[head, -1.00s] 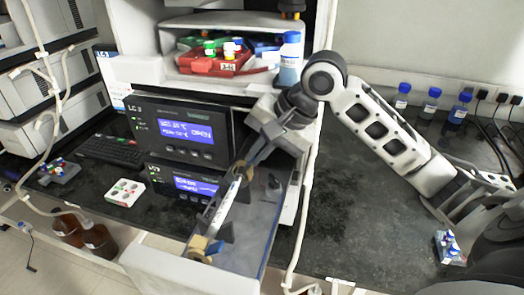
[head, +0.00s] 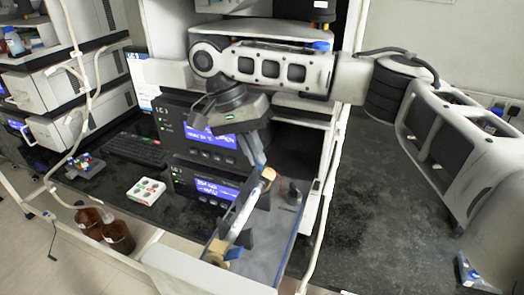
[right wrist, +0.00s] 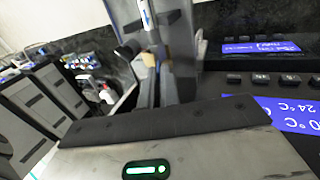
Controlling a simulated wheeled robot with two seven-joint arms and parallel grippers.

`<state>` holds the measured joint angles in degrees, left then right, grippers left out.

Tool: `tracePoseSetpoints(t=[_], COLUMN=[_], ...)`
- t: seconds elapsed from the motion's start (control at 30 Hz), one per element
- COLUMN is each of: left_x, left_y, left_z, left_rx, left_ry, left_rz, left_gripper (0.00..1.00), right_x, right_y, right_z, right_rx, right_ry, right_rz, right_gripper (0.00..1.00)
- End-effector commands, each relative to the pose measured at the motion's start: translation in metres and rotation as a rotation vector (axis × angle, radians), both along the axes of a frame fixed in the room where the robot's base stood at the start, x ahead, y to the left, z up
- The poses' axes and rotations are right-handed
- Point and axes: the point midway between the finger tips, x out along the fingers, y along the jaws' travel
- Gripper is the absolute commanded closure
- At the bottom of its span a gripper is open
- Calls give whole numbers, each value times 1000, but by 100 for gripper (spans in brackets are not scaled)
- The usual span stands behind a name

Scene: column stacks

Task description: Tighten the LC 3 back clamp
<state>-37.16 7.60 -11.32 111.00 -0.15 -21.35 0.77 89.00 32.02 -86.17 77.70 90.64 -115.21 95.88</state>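The LC 3 stack (head: 208,132) has black modules with lit blue displays. In its pulled-out tray (head: 280,235), a white column (head: 243,218) lies slanted between dark brackets. The tan back clamp (head: 268,174) is at the column's far end and the tan front clamp (head: 216,250) at its near end. My right gripper (head: 262,163) points down just above the back clamp; I cannot tell whether they touch. In the right wrist view a tan fitting (right wrist: 149,60) shows between dark parts beyond the gripper body. Its finger opening is unclear. My left gripper is not in view.
Brown bottles (head: 117,236) stand lower left. A white tube (head: 325,200) runs beside the tray on the right. The dark bench (head: 365,225) farther right is mostly clear.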

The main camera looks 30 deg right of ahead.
Motion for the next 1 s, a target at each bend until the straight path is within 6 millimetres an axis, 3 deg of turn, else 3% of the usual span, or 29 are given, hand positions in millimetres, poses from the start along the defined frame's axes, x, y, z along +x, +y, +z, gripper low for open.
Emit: tracePoseSetpoints(t=[0.5, 1.0], left_x=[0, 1], left_y=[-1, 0], left_z=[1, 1], left_rx=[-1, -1], left_ry=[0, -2], left_rz=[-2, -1], left_gripper=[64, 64], right_x=[14, 15], right_y=[12, 14], right_z=[-9, -14], right_rx=[-219, -267], right_ry=[247, 314], right_rz=[1, 3], right_gripper=[100, 100])
